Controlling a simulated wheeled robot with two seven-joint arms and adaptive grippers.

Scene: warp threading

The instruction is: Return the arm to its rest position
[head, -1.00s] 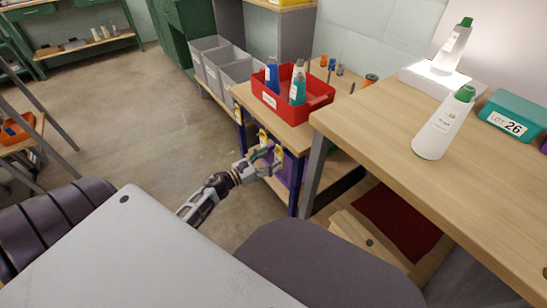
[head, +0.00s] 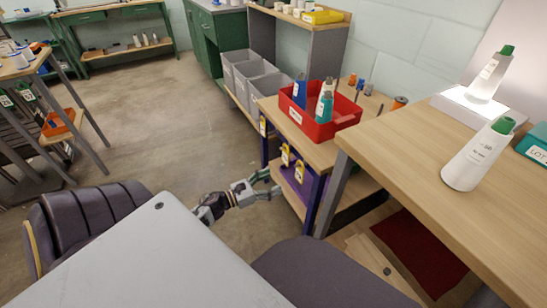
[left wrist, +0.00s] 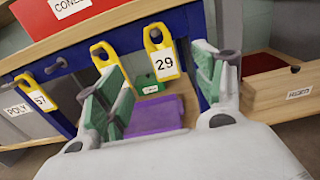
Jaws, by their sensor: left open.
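My left gripper (head: 266,184) reaches out low in front of the small side table in the head view. It is open, and nothing shows between its fingers. In the left wrist view its two green-padded fingers (left wrist: 162,95) stand apart. Beyond them, yellow tags hang on the blue table frame, one marked 29 (left wrist: 162,55) and another marked 57 (left wrist: 38,95). The fingers appear apart from the tags. A purple item (left wrist: 155,116) lies on the lower shelf. My right gripper does not show.
A red bin (head: 318,128) of bottles stands on the side table. The wooden workbench (head: 440,160) holds white bottles with green caps, one on a lit box (head: 472,106). Grey bins (head: 255,80) stand behind. The floor (head: 160,110) left of the gripper is clear.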

